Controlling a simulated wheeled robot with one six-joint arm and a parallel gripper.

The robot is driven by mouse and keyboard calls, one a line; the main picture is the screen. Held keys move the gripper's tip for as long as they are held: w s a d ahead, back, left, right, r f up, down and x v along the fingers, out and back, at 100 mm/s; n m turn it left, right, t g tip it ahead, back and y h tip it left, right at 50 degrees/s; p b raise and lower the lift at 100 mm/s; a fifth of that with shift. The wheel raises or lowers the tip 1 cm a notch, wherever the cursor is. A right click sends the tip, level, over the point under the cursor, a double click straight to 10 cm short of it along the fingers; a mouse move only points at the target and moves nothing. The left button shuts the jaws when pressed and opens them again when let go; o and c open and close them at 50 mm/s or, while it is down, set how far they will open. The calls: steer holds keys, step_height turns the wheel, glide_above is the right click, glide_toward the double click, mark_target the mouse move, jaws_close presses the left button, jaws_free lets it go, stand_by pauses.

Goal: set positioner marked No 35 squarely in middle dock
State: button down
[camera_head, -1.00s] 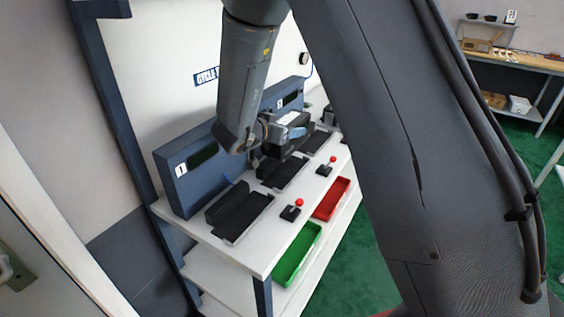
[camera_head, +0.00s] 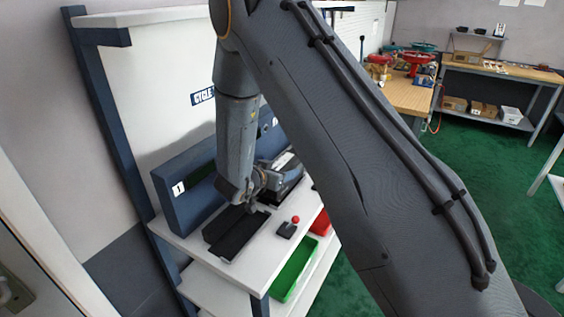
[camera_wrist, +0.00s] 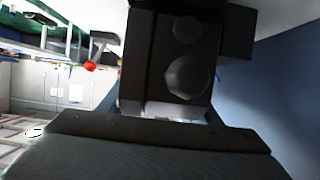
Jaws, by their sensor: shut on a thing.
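My gripper (camera_head: 262,183) is shut on a dark box-shaped positioner (camera_head: 286,176) with a pale top, over the shelf bench. In the wrist view the positioner (camera_wrist: 170,65) is a black block with two round knobs, close in front of the lens. Its number is not legible. The left black dock (camera_head: 236,233), by the panel with label 1, is empty. The positioner and my arm cover the middle dock, just right of it. I cannot tell whether the positioner touches that dock.
A red-knobbed lever (camera_head: 288,227) stands on the white bench top (camera_head: 262,262) in front of the docks. A green tray (camera_head: 294,270) and a red tray (camera_head: 321,223) sit below the front edge. The blue panel (camera_head: 176,205) rises behind.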

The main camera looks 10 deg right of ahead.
steer(key=shift+f, duration=0.25)
steer(key=shift+f, duration=0.15)
steer(key=c, duration=0.6)
jaws_free()
steer(key=b+v, duration=0.2)
steer(key=v, duration=1)
steer(key=shift+s, duration=0.1)
